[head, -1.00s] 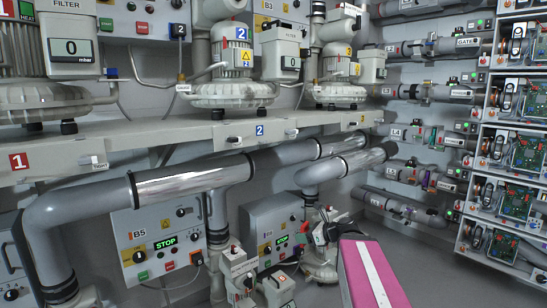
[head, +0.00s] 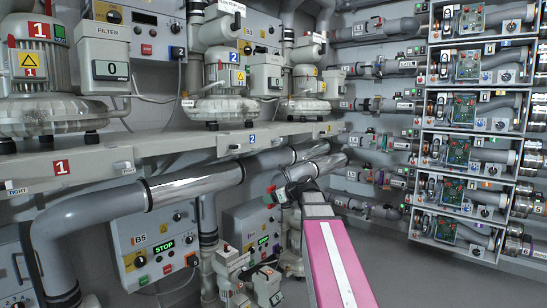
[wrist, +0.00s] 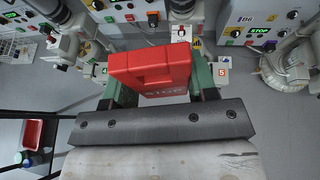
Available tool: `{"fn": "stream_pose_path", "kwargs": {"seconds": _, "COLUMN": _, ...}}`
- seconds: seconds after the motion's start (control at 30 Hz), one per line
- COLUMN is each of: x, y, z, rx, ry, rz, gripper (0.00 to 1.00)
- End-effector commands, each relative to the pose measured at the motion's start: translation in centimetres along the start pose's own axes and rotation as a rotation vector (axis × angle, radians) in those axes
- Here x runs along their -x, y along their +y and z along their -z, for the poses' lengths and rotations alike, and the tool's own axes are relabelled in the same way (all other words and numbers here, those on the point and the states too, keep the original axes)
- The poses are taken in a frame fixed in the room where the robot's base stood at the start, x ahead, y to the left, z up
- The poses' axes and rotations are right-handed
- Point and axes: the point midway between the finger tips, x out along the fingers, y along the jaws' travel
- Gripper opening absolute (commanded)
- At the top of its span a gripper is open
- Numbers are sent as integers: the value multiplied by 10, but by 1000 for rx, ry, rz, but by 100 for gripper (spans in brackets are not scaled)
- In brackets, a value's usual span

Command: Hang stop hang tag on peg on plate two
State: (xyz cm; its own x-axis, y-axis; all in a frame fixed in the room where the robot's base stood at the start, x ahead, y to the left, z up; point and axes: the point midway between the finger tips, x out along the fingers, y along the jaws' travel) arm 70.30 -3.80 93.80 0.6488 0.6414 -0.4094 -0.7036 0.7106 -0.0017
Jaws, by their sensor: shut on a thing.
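The red stop hang tag (wrist: 150,72) is between the green-sided fingers of my gripper (wrist: 158,78) in the wrist view. Its lettering is partly readable near the lower edge. In the head view my gripper (head: 284,193) is at the end of my pink arm, below the bench edge and right of plate two, with a little red at its tip. Plate two (head: 252,139) is a small blue plate marked 2 on the bench's front edge. A small fitting (head: 236,148) sits just left of it; I cannot tell whether it is the peg. The tag is apart from the plate.
Large grey pipes (head: 200,186) run under the bench. Control box B5 (head: 155,243) and another box (head: 252,232) are on the wall below. Plate one (head: 62,167) is further left on the bench edge. Racks (head: 470,130) stand at the right. Floor at the lower right is clear.

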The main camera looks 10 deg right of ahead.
Motion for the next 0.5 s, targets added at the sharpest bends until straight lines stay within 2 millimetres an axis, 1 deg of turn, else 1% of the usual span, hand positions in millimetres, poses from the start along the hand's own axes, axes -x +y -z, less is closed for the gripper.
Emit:
{"fn": "stream_pose_path", "kwargs": {"seconds": 0.03, "x": 2, "y": -12, "z": -21, "rx": -2, "ry": -3, "rz": 16, "gripper": 30}}
{"fn": "stream_pose_path", "kwargs": {"seconds": 0.1, "x": 7, "y": -23, "z": -45, "rx": -12, "ry": -6, "rz": 38, "gripper": 30}}
{"fn": "stream_pose_path", "kwargs": {"seconds": 0.17, "x": 12, "y": -32, "z": -66, "rx": -20, "ry": -8, "rz": 57, "gripper": 30}}
{"fn": "stream_pose_path", "kwargs": {"seconds": 0.2, "x": 15, "y": -37, "z": -80, "rx": -25, "ry": -11, "rz": 68, "gripper": 30}}
{"fn": "stream_pose_path", "kwargs": {"seconds": 0.3, "x": 23, "y": -48, "z": -110, "rx": -38, "ry": -16, "rz": 96, "gripper": 30}}
{"fn": "stream_pose_path", "kwargs": {"seconds": 0.4, "x": 31, "y": -55, "z": -133, "rx": -49, "ry": -22, "rz": 117, "gripper": 30}}
{"fn": "stream_pose_path", "kwargs": {"seconds": 0.5, "x": 36, "y": -59, "z": -148, "rx": -57, "ry": -27, "rz": 131, "gripper": 30}}
